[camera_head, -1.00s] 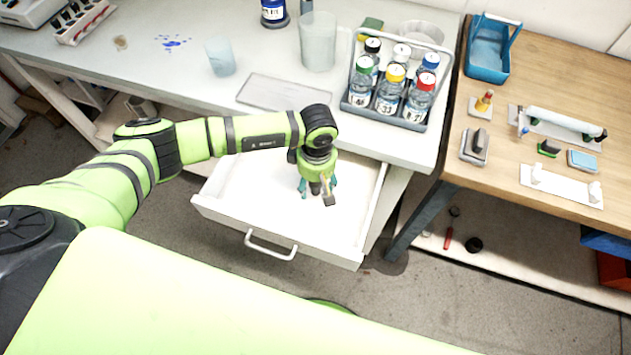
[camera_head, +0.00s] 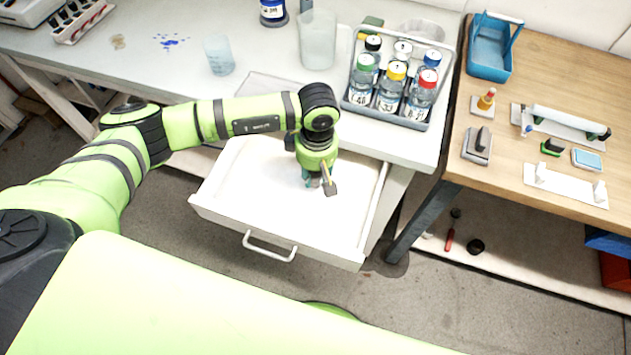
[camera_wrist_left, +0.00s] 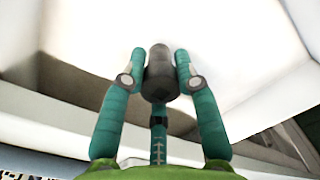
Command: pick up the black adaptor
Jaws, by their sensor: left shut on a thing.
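The black adaptor (camera_wrist_left: 160,72) is a dark, rounded cylinder between the teal fingers in the left wrist view. My left gripper (camera_head: 311,182) hangs pointing down over the open white drawer (camera_head: 270,210). In the left wrist view, the left gripper (camera_wrist_left: 160,80) is shut on the adaptor, with a finger on either side and a third finger below it in the picture. My right gripper is not in view.
The drawer's interior is otherwise bare. On the counter above are a bottle rack (camera_head: 385,120), a clear jug (camera_head: 318,40) and a small beaker (camera_head: 219,55). A wooden table (camera_head: 570,100) with small tools and a blue basket (camera_head: 490,50) is at right.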

